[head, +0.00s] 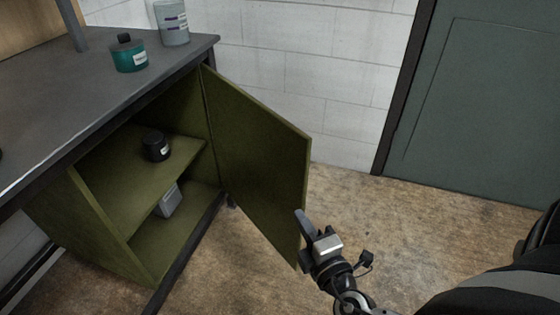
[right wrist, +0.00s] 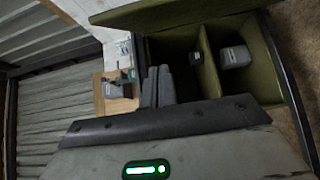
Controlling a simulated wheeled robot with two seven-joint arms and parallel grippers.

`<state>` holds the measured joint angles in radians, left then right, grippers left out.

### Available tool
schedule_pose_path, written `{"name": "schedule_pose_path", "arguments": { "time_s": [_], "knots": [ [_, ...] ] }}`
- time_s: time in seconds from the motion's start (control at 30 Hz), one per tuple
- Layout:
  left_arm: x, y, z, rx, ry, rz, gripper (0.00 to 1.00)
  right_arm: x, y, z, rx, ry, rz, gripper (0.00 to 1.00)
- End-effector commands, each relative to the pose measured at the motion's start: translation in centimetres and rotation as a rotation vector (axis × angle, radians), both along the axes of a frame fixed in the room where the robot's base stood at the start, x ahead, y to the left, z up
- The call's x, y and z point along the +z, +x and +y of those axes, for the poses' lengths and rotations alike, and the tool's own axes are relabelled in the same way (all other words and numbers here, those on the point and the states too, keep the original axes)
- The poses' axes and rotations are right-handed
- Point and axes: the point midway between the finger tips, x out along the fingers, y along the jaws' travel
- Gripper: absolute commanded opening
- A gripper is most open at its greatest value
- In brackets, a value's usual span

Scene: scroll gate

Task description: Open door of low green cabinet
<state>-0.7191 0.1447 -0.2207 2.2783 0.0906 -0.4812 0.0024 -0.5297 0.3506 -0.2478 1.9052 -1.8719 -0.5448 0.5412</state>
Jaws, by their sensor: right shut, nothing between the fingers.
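The low green cabinet (head: 105,205) stands under the dark worktop at the left of the head view. Its door (head: 262,150) is swung wide open, and the shelves inside show. My right gripper (head: 304,228) is shut and empty at the free edge of the door, low down. I cannot tell whether it touches the door. In the right wrist view the shut fingers (right wrist: 158,88) show in front of the open cabinet (right wrist: 245,90), with the door (right wrist: 165,14) along the top. My left gripper is not in view.
A black jar (head: 156,146) sits on the cabinet's upper shelf and a grey container (head: 168,199) below it. A teal jar (head: 129,55) and a grey canister (head: 172,22) stand on the worktop (head: 60,85). Bare floor (head: 400,225) lies right of the door.

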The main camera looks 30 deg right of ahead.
Motion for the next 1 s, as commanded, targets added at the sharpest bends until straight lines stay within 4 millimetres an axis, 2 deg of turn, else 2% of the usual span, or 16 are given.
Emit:
{"name": "schedule_pose_path", "arguments": {
  "time_s": [0.17,0.6,0.8,1.0],
  "knots": [
    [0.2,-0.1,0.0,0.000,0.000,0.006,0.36,0.2,1.5,-0.2,0.000,-0.004,-0.002,0.00],
    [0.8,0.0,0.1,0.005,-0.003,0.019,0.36,0.1,10.3,-1.6,-0.001,-0.005,-0.001,0.00],
    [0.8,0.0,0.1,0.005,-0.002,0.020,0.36,-0.1,10.2,-4.4,0.001,-0.006,0.001,0.00],
    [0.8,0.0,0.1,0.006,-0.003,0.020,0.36,-0.1,10.3,-5.3,0.000,-0.004,0.001,0.00]
  ]
}}
